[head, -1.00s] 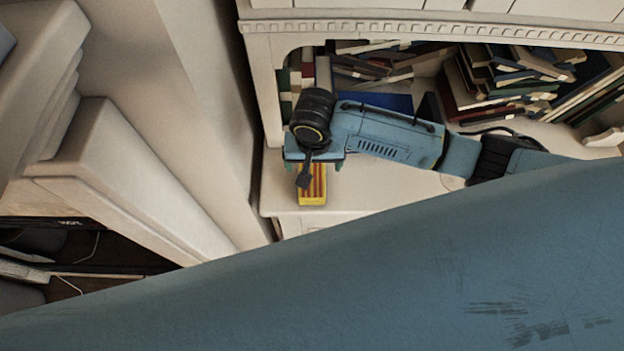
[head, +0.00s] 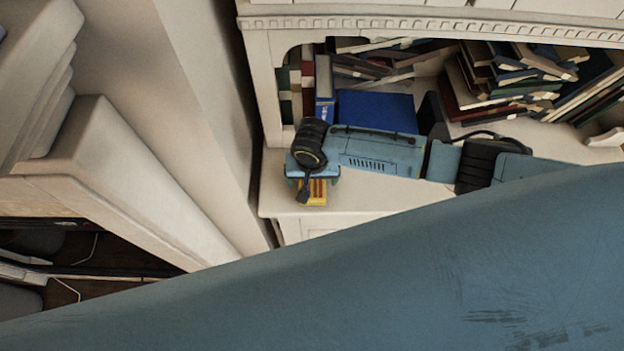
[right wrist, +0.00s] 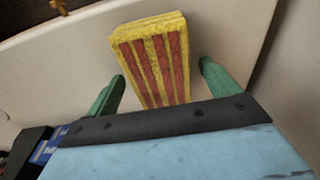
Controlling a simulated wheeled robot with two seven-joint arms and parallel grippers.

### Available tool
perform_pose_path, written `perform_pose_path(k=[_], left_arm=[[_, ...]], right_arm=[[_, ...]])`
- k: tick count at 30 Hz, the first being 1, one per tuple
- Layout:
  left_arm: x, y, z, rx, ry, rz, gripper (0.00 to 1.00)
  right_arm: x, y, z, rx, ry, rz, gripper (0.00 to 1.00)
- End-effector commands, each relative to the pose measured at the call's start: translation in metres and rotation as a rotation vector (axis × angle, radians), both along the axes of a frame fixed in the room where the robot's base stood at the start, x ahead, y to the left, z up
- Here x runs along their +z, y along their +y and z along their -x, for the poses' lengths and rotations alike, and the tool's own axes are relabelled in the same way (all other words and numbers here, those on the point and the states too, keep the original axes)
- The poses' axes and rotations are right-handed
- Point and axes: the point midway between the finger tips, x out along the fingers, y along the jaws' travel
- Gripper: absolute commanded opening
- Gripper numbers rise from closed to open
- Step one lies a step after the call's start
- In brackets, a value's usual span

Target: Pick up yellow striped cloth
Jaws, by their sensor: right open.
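The yellow striped cloth (head: 317,194), a folded yellow block with red stripes, lies on the white ledge below the shelf in the head view. In the right wrist view the cloth (right wrist: 155,58) reaches in between the two green fingers. My right gripper (right wrist: 163,85) is open, with one finger on each side of the cloth and a gap on both sides. In the head view my right gripper (head: 313,183) is over the cloth and hides its upper part. My left gripper is not in view.
Shelves hold several leaning books (head: 505,85) and a blue book (head: 375,108) behind my right arm. The white ledge (head: 360,197) is clear right of the cloth. A pale wall panel (head: 205,110) stands close on the left.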

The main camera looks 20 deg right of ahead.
Motion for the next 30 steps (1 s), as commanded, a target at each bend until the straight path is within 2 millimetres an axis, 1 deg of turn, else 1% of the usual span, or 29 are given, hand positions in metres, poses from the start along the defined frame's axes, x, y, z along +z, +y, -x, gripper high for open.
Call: perform_pose_path(k=[1,2,11,17,20,23,30], left_arm=[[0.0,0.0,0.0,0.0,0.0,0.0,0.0],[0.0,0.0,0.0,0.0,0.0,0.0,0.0],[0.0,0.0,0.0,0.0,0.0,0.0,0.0],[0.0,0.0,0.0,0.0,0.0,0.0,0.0],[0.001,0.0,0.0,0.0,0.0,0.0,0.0],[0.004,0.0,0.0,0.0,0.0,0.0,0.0],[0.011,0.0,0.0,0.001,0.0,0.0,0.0]], right_arm=[[0.0,0.0,0.0,0.0,0.0,0.0,0.84],[0.0,0.0,0.0,0.0,0.0,0.0,0.8],[0.0,0.0,0.0,0.0,0.0,0.0,0.4],[0.001,0.0,0.0,0.0,0.0,0.0,0.4],[0.006,0.0,0.0,0.0,0.0,-0.001,0.4],[0.02,0.0,0.0,0.0,-0.002,-0.002,0.4],[0.069,0.0,-0.001,-0.001,-0.003,-0.002,0.4]])
